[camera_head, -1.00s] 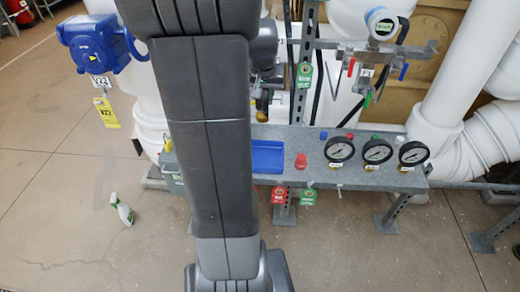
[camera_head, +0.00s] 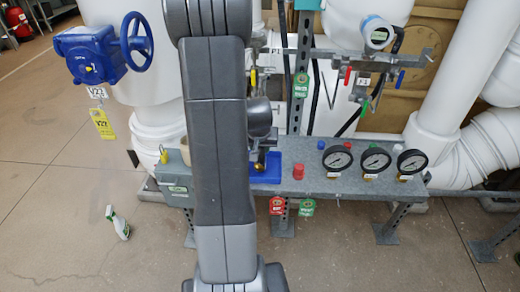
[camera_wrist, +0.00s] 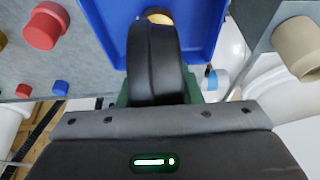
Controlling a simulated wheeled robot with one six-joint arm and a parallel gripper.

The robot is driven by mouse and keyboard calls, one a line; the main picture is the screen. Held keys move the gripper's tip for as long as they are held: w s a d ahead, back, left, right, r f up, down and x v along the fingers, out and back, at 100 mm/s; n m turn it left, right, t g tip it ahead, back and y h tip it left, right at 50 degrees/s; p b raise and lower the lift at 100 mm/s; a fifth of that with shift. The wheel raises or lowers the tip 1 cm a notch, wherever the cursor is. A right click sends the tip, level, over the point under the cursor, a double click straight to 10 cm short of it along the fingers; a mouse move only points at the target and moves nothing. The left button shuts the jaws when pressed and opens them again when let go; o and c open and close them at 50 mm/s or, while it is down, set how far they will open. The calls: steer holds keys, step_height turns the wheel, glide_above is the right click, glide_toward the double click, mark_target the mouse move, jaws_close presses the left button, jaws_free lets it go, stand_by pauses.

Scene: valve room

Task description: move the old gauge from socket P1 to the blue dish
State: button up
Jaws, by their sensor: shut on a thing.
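The blue dish (camera_head: 270,178) sits on the grey bench, partly hidden behind my arm in the head view. In the wrist view the blue dish (camera_wrist: 98,15) fills the top middle. My gripper (camera_head: 263,148) is at the dish and shut on the old gauge. In the wrist view the gauge (camera_wrist: 154,62) shows edge-on as a black body with a brass end pointing into the dish. I cannot tell whether it touches the dish floor.
Three black-rimmed gauges (camera_head: 375,160) stand in a row on the right of the bench (camera_head: 330,187). A red cap (camera_head: 298,171) is just right of the dish. A blue valve with handwheel (camera_head: 95,52) is at the left.

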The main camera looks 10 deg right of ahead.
steer(key=shift+f, duration=0.2)
steer(key=shift+f, duration=0.2)
steer(key=o, duration=0.9)
steer(key=shift+c, duration=0.2)
steer(key=shift+s+r, duration=0.1)
steer(key=shift+r, duration=0.35)
steer(key=v, duration=1.1)
steer(key=shift+s+a+r+p, duration=0.1)
steer(key=shift+s+r+p, duration=0.1)
steer(key=shift+p, duration=0.2)
